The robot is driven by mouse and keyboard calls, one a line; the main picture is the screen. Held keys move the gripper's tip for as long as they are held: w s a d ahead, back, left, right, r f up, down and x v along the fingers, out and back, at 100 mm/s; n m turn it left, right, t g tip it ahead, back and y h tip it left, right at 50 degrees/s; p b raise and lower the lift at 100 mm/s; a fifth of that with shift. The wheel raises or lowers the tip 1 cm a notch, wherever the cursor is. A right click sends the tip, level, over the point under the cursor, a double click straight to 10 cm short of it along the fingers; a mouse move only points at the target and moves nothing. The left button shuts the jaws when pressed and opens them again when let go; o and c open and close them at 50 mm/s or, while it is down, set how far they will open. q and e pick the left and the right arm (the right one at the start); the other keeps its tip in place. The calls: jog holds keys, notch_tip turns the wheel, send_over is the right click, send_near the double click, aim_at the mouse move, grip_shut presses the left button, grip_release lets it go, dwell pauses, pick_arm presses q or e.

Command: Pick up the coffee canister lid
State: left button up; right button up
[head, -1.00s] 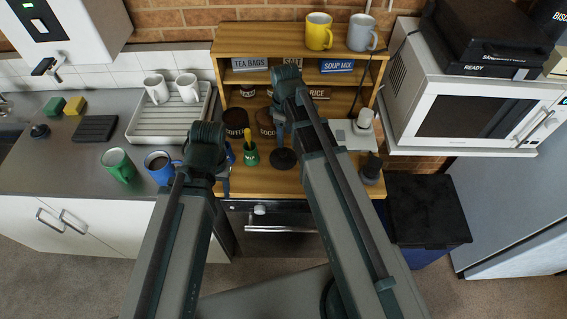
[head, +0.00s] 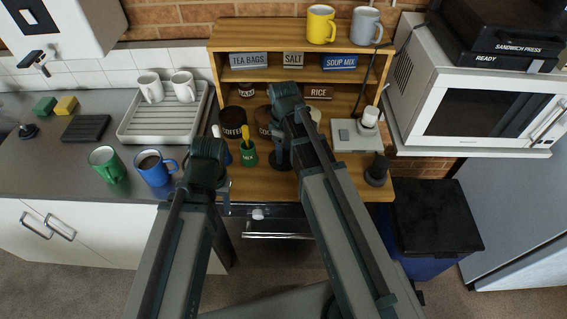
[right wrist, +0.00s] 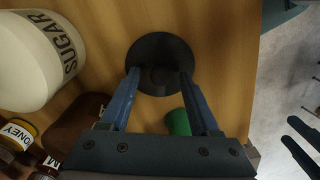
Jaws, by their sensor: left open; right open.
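A dark round lid with a central knob (right wrist: 159,50) lies flat on the wooden surface in the right wrist view. In the head view my right gripper (head: 281,163) mostly covers it. My right gripper also shows in the right wrist view (right wrist: 159,74); its two blue fingers are open, with tips over the near part of the lid on either side of the knob. I cannot tell whether they touch it. The brown coffee canister (head: 232,131) stands on the wooden unit, left of my right gripper. My left gripper (head: 226,190) is open and empty at the front edge.
A green pot (head: 249,156) with a yellow-handled tool stands just left of my right gripper. A cream sugar canister (right wrist: 35,60) and a brown canister (right wrist: 75,125) are close by. A white device (head: 352,136) and a dark cylinder (head: 377,173) stand to the right.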

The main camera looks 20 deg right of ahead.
grip_shut()
dwell(0.3)
